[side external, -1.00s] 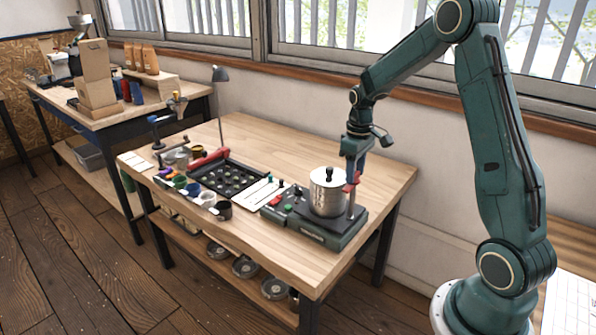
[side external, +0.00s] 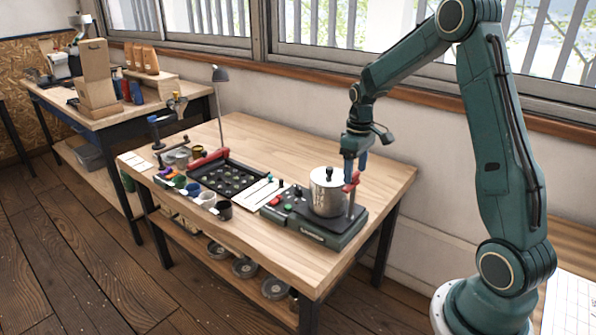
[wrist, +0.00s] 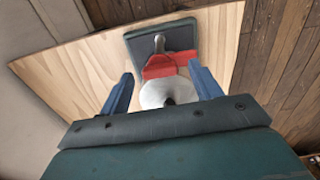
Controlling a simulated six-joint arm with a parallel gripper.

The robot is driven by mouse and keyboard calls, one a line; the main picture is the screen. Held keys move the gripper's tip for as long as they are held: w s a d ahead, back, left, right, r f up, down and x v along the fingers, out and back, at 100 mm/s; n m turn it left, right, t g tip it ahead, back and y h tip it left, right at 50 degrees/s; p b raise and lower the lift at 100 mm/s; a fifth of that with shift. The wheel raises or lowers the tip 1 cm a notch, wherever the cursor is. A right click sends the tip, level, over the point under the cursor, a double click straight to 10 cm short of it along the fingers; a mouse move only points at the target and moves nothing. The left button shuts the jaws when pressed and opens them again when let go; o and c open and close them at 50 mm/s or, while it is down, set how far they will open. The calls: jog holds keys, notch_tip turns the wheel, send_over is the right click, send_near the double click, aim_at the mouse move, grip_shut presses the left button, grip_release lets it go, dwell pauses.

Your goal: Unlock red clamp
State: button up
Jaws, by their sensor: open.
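The red clamp (side external: 350,183) sits on the upright post at the right end of the dark machine base (side external: 325,233), beside the metal canister (side external: 324,193). In the wrist view the red clamp (wrist: 166,64) lies ahead, between and just beyond the two blue fingers. My gripper (side external: 356,168) is just above the clamp in the side view. In the wrist view my gripper (wrist: 161,83) is open, with nothing seen held. The canister's pale lid and dark knob (wrist: 166,97) show between the fingers, nearer than the clamp. Whether a finger touches the clamp cannot be told.
The wooden table (side external: 256,258) carries a dark tray (side external: 226,180) with a red bar, a white card (side external: 262,192) with small tools, and several cups at the left. A desk lamp (side external: 220,75) stands at the back. The table's back right is clear.

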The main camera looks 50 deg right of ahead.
aim_at(354, 175)
notch_tip(354, 175, up, 13)
jog(key=shift+r, duration=0.15)
dwell(0.4)
jog(key=s+a+r+t, duration=0.1)
jog(key=s+a+r, duration=0.25)
jog(key=a, duration=0.35)
jog(key=s+a+r+t, duration=0.2)
jog(key=s+a, duration=0.3)
jog(key=a, duration=0.2)
jog(key=s+a+f+t, duration=0.2)
jog(key=s+a, duration=0.6)
jog(key=s, duration=0.4)
jog(key=shift+f+t, duration=0.3)
